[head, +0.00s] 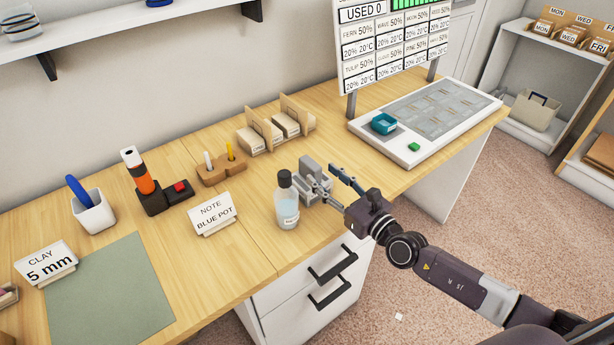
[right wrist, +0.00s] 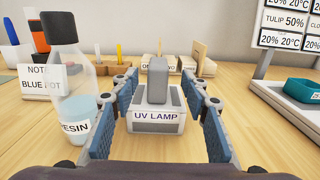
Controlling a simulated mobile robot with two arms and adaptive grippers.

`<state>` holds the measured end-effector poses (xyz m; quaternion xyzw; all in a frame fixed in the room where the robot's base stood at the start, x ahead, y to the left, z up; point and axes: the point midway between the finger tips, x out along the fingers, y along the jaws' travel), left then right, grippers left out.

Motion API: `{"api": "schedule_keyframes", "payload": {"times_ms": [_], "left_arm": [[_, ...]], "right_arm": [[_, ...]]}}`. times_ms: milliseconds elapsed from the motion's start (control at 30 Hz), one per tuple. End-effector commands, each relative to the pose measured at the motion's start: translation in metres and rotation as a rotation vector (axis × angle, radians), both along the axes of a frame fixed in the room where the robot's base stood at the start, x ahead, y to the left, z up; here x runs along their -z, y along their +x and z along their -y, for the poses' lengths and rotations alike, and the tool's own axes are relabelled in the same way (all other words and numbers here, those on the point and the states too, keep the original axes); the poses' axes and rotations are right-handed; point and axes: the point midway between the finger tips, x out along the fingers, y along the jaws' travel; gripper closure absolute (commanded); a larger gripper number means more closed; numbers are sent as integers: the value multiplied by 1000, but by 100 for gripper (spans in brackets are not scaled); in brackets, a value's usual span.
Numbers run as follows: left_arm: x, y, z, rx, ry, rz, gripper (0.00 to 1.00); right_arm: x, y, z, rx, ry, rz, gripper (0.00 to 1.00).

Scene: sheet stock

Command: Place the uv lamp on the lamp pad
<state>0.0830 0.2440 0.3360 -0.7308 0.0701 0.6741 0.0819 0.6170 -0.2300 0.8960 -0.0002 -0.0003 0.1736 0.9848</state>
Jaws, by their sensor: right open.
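The uv lamp (right wrist: 157,117) is a pale block labelled "UV LAMP" with a grey upright part on top. In the head view the lamp (head: 308,168) stands on the wooden table near its front edge, partly hidden by my gripper. My right gripper (head: 322,181) is open and low over the table. In the right wrist view its fingers (right wrist: 160,98) stand on either side of the lamp, with visible gaps; I cannot tell how far the tips reach past it. I cannot pick out the lamp pad for certain; no surface is labelled so. My left gripper is out of view.
A resin bottle (head: 287,205) stands close to the left of the lamp and right gripper. A note sign (head: 212,214), a green mat (head: 108,295) and an orange tool on a black base (head: 150,185) lie further left. A white panel (head: 425,115) fills the right end.

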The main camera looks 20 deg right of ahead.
Motion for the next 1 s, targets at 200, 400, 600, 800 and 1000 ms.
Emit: {"api": "schedule_keyframes", "payload": {"times_ms": [200,400,600,800,1000], "left_arm": [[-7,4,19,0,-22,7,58],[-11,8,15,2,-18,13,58],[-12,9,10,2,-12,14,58],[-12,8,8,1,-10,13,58],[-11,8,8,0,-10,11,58]], "right_arm": [[-2,21,-9,0,2,2,58],[-1,47,-20,1,2,2,58],[1,57,-23,-1,0,0,58],[1,56,-23,-1,1,0,60],[1,56,-23,-1,1,0,82]]}}
